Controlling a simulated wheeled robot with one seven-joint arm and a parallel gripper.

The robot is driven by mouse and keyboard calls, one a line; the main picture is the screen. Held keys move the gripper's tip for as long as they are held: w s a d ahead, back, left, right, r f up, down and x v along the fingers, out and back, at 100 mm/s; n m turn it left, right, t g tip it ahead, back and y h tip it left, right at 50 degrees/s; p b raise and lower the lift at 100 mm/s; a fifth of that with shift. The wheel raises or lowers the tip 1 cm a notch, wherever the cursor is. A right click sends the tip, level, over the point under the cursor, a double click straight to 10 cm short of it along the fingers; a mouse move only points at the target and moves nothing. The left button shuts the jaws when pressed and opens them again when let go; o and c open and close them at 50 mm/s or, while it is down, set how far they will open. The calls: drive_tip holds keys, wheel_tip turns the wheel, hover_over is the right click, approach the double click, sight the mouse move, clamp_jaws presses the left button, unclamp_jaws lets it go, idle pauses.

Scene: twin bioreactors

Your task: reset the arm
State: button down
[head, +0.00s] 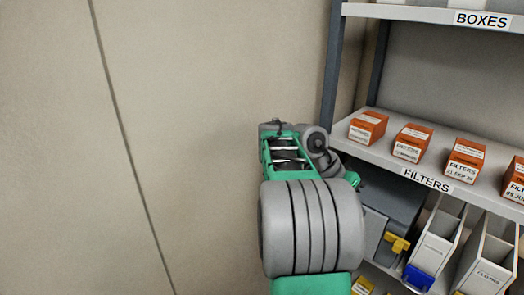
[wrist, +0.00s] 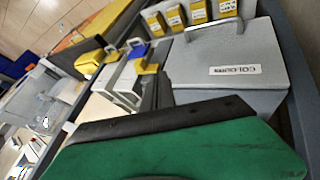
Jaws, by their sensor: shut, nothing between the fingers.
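My arm (head: 310,225) reaches forward from the bottom of the head view, in grey and green links. It is bent at the far end, beside the shelf unit's left post. My gripper shows in the wrist view (wrist: 152,72), with dark fingers beyond a green body; they are shut with nothing between them. In the head view the fingers are hidden or too small to make out behind the arm.
A shelf unit stands at the right, with orange filter boxes (head: 411,143) on the FILTERS shelf (head: 375,152). Below are a grey lidded box (head: 390,205) and white bins (head: 437,240). The lidded box also shows close in the wrist view (wrist: 235,50). A bare wall (head: 190,100) fills the left.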

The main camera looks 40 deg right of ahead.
drive_tip(key=w+a+f+n+t+y, duration=0.1)
drive_tip(key=w+a+f+n+t, duration=0.1)
drive_tip(key=w+a+f+n, duration=0.25)
drive_tip(key=w+a+f+n+t+y, duration=0.1)
drive_tip(key=w+a+f+n+y, duration=0.15)
drive_tip(key=a+f, duration=0.45)
drive_tip(key=a+r+n+t, duration=0.1)
drive_tip(key=a+n+t, duration=0.1)
drive_tip(key=a, duration=0.7)
drive_tip(key=w+a+r+n+t+y, duration=0.1)
drive_tip(key=a+n, duration=0.4)
drive_tip(key=a, duration=0.5)
drive_tip(key=w+a+r+n+t+y, duration=0.1)
drive_tip(key=a+r+n+t, duration=0.2)
drive_tip(key=a, duration=0.6)
drive_tip(key=shift+w+a+r+n, duration=0.15)
drive_tip(key=shift+w+r+n, duration=0.1)
drive_tip(key=shift+n, duration=0.35)
